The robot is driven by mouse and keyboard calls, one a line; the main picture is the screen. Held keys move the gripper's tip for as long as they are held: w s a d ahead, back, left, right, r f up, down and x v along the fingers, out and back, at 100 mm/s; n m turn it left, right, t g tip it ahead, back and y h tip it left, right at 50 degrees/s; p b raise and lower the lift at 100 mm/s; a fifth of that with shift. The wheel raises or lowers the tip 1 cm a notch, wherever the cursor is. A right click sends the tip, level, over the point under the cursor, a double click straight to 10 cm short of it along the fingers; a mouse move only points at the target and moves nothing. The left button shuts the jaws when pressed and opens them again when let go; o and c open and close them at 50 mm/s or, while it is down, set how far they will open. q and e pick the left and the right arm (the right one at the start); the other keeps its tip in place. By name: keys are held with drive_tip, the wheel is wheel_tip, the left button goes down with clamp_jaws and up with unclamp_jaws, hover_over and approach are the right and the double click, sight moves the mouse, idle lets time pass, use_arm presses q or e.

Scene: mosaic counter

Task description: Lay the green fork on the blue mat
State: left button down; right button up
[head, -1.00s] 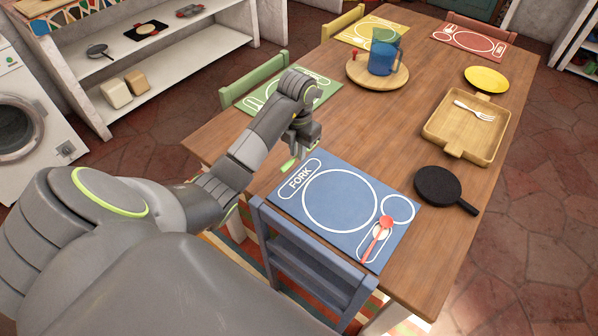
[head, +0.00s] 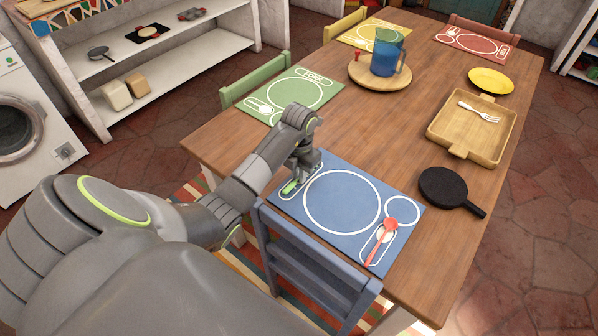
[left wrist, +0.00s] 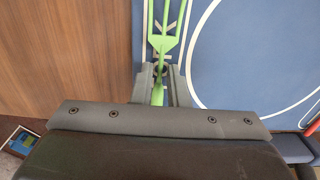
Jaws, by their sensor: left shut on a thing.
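The blue mat (head: 335,238) lies on the near end of the wooden table, with a white plate circle in its middle. My left gripper (head: 292,181) is over the mat's left part, where the FORK outline was visible before. It is shut on the green fork (head: 287,188). In the left wrist view the fork (left wrist: 164,44) points away from the gripper (left wrist: 160,78), over the blue mat (left wrist: 250,50) near its left edge. I cannot tell whether the fork touches the mat. My right gripper is not in view.
A red spoon (head: 381,239) lies on the mat's right side. A black pan (head: 443,188) and a wooden tray (head: 435,130) with a white fork (head: 480,112) are to the right. A blue chair (head: 310,265) stands at the near edge. Bare wood lies left of the mat.

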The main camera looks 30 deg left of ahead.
use_arm(q)
drive_tip(key=shift+f, duration=0.15)
drive_tip(key=c, duration=1.4)
unclamp_jaws()
drive_tip(key=shift+r, duration=0.3)
wheel_tip(320, 180, up, 4)
drive_tip(key=shift+w+r+b, duration=0.1)
drive_tip(key=shift+r+b, duration=0.15)
drive_tip(key=shift+b, duration=0.05)
wheel_tip(320, 180, up, 7)
drive_tip(key=p, duration=0.6)
drive_tip(key=shift+r, duration=0.15)
